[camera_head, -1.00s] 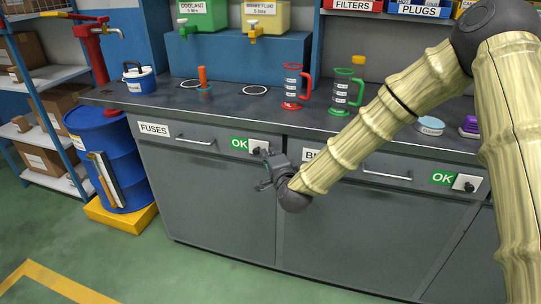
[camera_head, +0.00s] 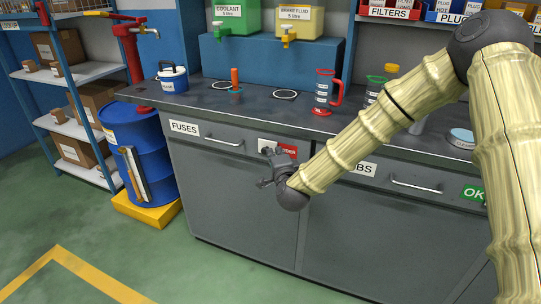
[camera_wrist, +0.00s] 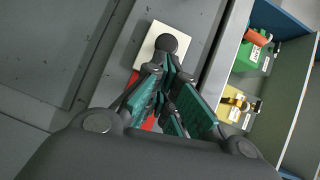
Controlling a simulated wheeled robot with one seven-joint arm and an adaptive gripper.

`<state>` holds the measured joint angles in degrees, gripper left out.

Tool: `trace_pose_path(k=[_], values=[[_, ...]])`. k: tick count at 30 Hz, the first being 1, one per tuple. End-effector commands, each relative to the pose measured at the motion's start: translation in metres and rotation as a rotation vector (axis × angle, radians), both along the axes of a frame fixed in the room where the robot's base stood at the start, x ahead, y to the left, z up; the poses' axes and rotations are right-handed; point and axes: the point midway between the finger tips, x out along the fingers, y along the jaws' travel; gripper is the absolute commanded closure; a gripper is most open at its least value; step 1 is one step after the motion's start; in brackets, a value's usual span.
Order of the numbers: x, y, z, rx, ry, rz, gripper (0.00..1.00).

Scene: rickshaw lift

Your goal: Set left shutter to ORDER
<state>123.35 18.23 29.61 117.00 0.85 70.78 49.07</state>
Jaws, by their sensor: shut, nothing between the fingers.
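The left shutter, a white plate (camera_head: 267,144) with a dark knob (camera_wrist: 167,43), is on the FUSES drawer front. It sits left of a red sign (camera_head: 286,150) that reads ORDER. In the wrist view the white plate (camera_wrist: 150,57) lies just beyond my fingers and a bit of red (camera_wrist: 148,124) shows beside them. My gripper (camera_head: 268,168) is shut and empty in front of the shutter. In the wrist view its fingertips (camera_wrist: 164,72) overlap the knob's near side; I cannot tell whether they touch it. The plate is partly hidden by my gripper.
A second sign (camera_head: 473,193) at right reads OK in green. Drawer handles (camera_head: 223,142) stick out of the cabinet front. The worktop (camera_head: 260,108) carries measuring jugs (camera_head: 325,92) and other items. A blue drum (camera_head: 140,140) stands at left. The green floor in front is clear.

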Motion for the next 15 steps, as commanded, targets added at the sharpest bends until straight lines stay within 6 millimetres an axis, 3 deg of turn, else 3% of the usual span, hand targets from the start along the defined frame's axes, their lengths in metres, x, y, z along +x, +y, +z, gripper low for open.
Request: trace_pose_path(k=[8, 15], values=[[-0.002, -0.003, 0.002, 0.0, -0.001, 0.003, 1.0], [-0.017, -0.026, 0.008, 0.002, -0.001, 0.008, 1.0]])
